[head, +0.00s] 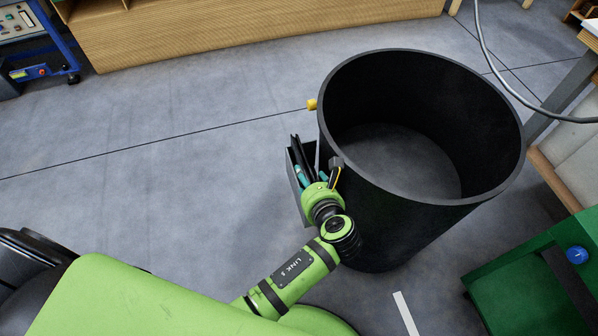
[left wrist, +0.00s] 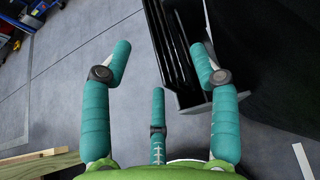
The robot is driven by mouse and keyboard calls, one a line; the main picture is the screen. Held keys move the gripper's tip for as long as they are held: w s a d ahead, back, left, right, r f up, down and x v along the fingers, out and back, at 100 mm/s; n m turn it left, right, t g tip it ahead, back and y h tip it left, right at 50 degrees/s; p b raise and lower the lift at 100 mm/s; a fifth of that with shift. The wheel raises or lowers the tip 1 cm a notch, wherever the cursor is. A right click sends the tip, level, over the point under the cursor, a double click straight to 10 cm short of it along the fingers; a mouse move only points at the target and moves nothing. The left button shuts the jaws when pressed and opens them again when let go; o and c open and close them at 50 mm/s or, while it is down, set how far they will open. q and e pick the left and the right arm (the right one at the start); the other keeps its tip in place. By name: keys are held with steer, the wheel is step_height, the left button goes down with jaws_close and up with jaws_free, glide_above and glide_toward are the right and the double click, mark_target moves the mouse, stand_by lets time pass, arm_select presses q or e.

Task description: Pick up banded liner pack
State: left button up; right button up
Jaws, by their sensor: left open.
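A dark open-topped holder (head: 294,180) hangs on the left side of a big black bin (head: 345,215). Black flat upright pieces (head: 299,155) stand in it, likely the liner pack; I cannot make out a band. The pieces (left wrist: 177,45) and the holder's rim (left wrist: 190,99) also show in the left wrist view. My left gripper (head: 308,172) is at the holder, partly hidden by its own wrist. In the left wrist view its teal fingers (left wrist: 160,65) are spread, with nothing between them; the right finger overlaps the holder's near edge. My right gripper is out of view.
A green table or cart (head: 500,285) stands at the lower right, and a wooden bench (head: 240,30) at the back. A white strip (head: 405,313) lies on the floor. The floor left of the bin is clear.

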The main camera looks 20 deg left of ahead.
mark_target(303, 167)
arm_select(q)
steer(key=shift+w+a+r, duration=0.1)
steer(key=shift+w+a, duration=0.05)
steer(key=shift+w, duration=0.2)
steer(key=shift+w+a, duration=0.2)
steer(key=shift+w, duration=0.05)
steer(key=b+x, duration=0.1)
steer(key=x, duration=0.2)
steer(key=shift+w, duration=0.2)
steer(key=shift+x, duration=1.1)
jaws_close()
steer(key=shift+s, duration=0.1)
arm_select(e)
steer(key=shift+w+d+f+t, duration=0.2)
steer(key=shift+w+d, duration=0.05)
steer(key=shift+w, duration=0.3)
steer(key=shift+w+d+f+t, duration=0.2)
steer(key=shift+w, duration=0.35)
